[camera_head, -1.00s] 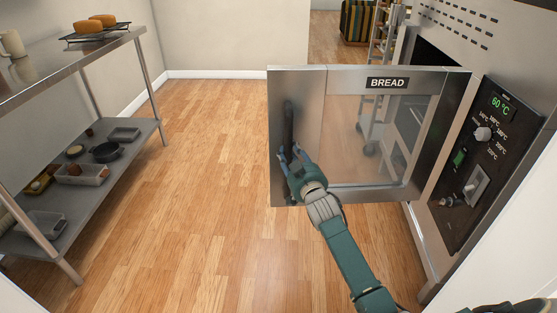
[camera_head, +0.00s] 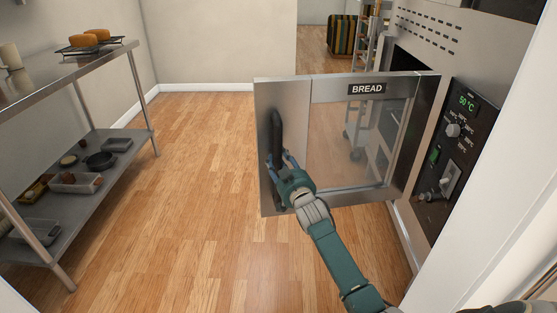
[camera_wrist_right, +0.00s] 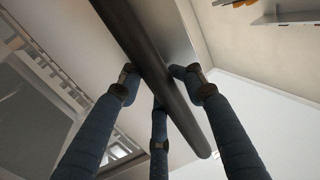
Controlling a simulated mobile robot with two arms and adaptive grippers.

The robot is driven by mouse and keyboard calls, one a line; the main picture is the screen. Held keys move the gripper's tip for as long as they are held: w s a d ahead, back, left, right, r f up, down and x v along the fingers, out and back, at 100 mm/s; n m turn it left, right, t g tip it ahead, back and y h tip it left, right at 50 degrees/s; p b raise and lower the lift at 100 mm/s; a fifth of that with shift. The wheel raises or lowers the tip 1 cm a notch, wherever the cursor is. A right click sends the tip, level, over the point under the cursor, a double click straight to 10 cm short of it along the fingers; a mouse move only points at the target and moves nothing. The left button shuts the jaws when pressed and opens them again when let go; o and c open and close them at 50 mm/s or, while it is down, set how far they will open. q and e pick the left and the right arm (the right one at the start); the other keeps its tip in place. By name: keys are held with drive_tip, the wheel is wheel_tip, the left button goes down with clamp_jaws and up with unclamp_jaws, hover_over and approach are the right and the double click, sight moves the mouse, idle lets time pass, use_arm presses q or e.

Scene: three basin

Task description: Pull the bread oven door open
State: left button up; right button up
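The bread oven door (camera_head: 345,140), a metal frame with a window and a BREAD label, stands swung wide open from the oven at right in the head view. Its dark vertical handle (camera_head: 276,125) is near the door's left edge. My right gripper (camera_head: 281,163), on a teal arm, has its fingers around the handle's lower part. In the right wrist view the fingers (camera_wrist_right: 158,78) lie against both sides of the handle (camera_wrist_right: 150,55), shut on it; one finger is partly hidden by it. My left gripper is not in view.
The oven control panel (camera_head: 447,155) shows a green display and knobs. A metal shelf table (camera_head: 115,48) with bread on a rack stands at left. A wheeled rack (camera_head: 362,110) is behind the door. The wooden floor (camera_head: 200,180) between table and door is clear.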

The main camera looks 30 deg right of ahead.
drive_tip(key=shift+o, duration=0.4)
drive_tip(key=shift+s, duration=0.1)
drive_tip(key=shift+s+a+f, duration=0.1)
drive_tip(key=shift+s, duration=0.1)
drive_tip(key=s+a, duration=0.2)
drive_tip(key=s, duration=0.9)
drive_tip(key=shift+s, duration=0.15)
